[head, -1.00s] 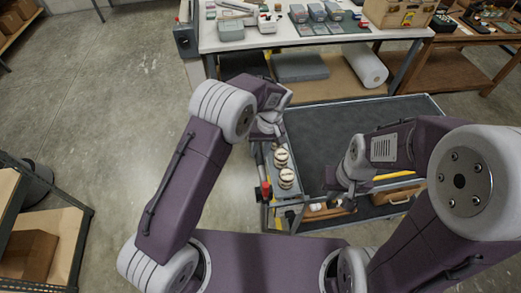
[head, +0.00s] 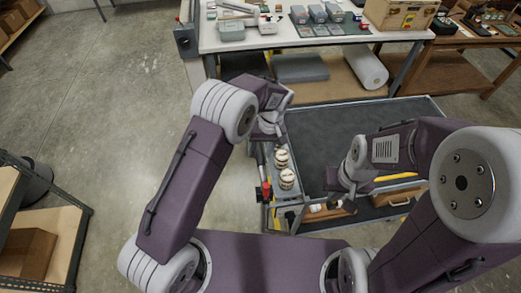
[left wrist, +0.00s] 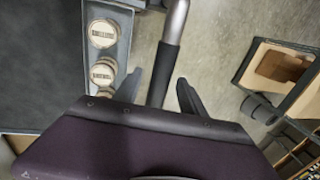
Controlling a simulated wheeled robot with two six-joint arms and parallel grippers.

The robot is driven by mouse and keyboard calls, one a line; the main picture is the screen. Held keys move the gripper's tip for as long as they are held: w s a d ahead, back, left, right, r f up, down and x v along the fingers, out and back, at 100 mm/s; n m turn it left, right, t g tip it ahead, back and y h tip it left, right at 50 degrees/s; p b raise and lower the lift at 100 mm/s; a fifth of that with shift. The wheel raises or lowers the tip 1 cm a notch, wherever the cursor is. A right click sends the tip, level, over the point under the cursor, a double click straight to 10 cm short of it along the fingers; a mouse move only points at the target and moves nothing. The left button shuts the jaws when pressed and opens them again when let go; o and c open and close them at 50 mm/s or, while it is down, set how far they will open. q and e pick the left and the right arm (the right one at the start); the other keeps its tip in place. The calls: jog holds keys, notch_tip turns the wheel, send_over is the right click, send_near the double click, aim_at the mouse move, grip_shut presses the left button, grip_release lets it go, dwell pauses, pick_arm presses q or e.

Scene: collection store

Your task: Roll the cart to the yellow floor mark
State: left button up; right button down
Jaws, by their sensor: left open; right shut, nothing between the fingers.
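The cart (head: 320,125) has a dark top in a grey frame and stands in front of me, partly hidden by my arms. Its bar handle with a dark grip (left wrist: 165,72) lies between the spread fingers of my left gripper (left wrist: 158,92) in the left wrist view. I cannot tell whether a finger touches it. In the head view my left gripper (head: 267,137) is at the cart's left end, mostly hidden by its wrist. My right gripper (head: 335,184) is shut and empty above the cart's near side. I cannot identify a yellow floor mark.
A yellow item (head: 397,176) and wooden boxes show lower on the cart. A white-topped workbench (head: 285,37) stands behind it. Shelving (head: 50,232) is at left; the floor between is clear.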

pick_arm(q)
jog(key=shift+d+r, duration=0.1)
jog(key=shift+r, duration=0.15)
notch_tip(320, 180, up, 8)
jog(key=d+b, duration=0.1)
jog(key=b, duration=0.1)
jog(key=shift+w+d+r, duration=0.2)
jog(key=shift+d, duration=0.1)
